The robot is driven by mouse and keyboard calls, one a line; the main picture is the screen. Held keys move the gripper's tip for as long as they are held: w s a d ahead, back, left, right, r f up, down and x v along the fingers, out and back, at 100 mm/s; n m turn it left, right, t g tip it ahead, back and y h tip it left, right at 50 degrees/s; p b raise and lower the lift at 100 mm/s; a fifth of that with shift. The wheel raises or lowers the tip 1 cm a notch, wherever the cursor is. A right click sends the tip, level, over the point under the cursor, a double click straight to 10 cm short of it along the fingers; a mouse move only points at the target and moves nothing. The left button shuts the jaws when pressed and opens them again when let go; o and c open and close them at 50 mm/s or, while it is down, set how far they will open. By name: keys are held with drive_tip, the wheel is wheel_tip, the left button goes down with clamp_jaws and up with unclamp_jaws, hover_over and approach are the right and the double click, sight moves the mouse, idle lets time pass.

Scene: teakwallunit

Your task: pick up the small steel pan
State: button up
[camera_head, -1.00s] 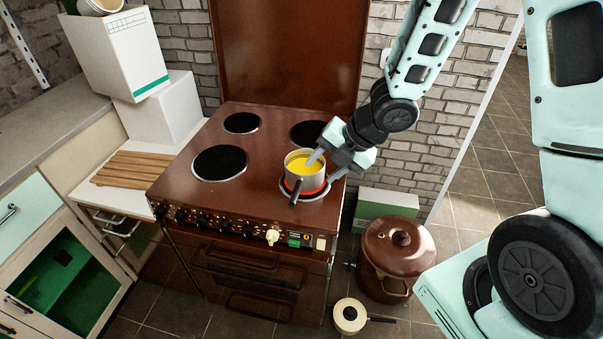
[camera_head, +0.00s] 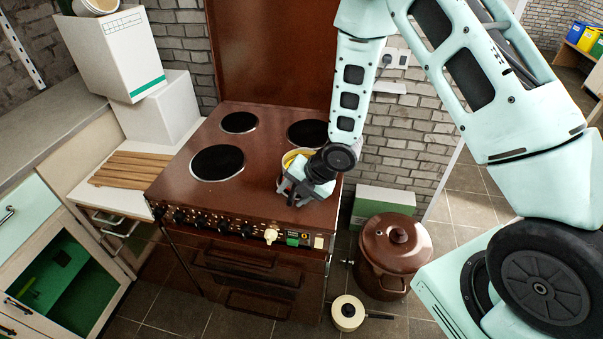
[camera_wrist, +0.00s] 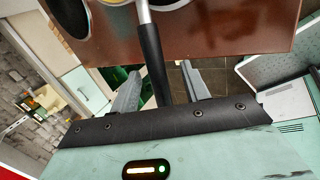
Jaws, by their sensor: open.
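The small steel pan (camera_head: 287,159) stands on the front right hob of the brown cooker, with yellow contents inside. My gripper and wrist hide most of it in the head view. Its handle (camera_wrist: 152,58), steel near the pan and black further out, shows in the wrist view and points toward my gripper. My gripper (camera_wrist: 160,70) is open, one finger on either side of the black handle. A gap shows on both sides, so it is not gripped. In the head view my gripper (camera_head: 292,190) is low over the cooker's front right part.
The cooker (camera_head: 225,197) has three bare hobs and a raised lid behind. Wooden slats (camera_head: 130,169) lie on the counter at left. A brown lidded pot (camera_head: 395,255) and a cream lidded pan (camera_head: 348,312) stand on the floor at right.

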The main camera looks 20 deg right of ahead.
drive_tip(key=shift+x, duration=0.95)
clamp_jaws()
drive_tip(key=shift+r, duration=0.1)
drive_tip(key=shift+w, duration=0.1)
